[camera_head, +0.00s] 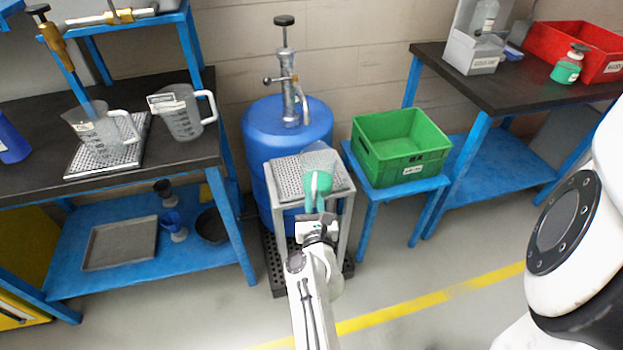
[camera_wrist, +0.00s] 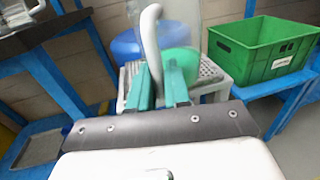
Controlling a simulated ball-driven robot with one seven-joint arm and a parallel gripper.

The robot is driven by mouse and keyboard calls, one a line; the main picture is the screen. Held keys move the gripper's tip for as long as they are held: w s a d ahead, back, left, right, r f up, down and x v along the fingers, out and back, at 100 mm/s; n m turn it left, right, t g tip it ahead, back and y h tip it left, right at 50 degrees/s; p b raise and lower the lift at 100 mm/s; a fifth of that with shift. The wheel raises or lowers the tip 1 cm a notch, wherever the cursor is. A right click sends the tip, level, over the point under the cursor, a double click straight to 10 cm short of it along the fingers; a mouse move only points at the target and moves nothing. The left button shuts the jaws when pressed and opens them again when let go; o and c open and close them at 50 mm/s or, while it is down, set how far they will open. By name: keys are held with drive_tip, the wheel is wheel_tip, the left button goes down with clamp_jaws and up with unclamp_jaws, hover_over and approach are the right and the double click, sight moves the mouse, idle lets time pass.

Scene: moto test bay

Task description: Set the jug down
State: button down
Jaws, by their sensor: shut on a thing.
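A clear jug (camera_head: 319,160) with green content is in front of the blue drum, over the small grey stand with a perforated top (camera_head: 287,180). My gripper (camera_head: 316,206) is shut on its pale handle, on the near side. In the wrist view the handle (camera_wrist: 150,35) rises between my green fingers (camera_wrist: 160,85), and the jug body (camera_wrist: 180,25) with green in its lower part is behind them. The jug looks roughly upright. Its base is hidden, so I cannot tell whether it touches the stand top.
A blue drum (camera_head: 262,125) with a pump stands behind the stand. A green crate (camera_head: 405,168) is on a low blue table to the right. Two other jugs (camera_head: 97,130) (camera_head: 180,115) stand on the left bench. A red bin (camera_head: 570,42) and green bottle (camera_head: 567,70) are on the right bench.

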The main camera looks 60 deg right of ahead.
drive_tip(key=x, duration=1)
drive_tip(key=shift+d, duration=0.15)
drive_tip(key=shift+f, duration=1.8)
drive_tip(key=c, duration=1.1)
unclamp_jaws()
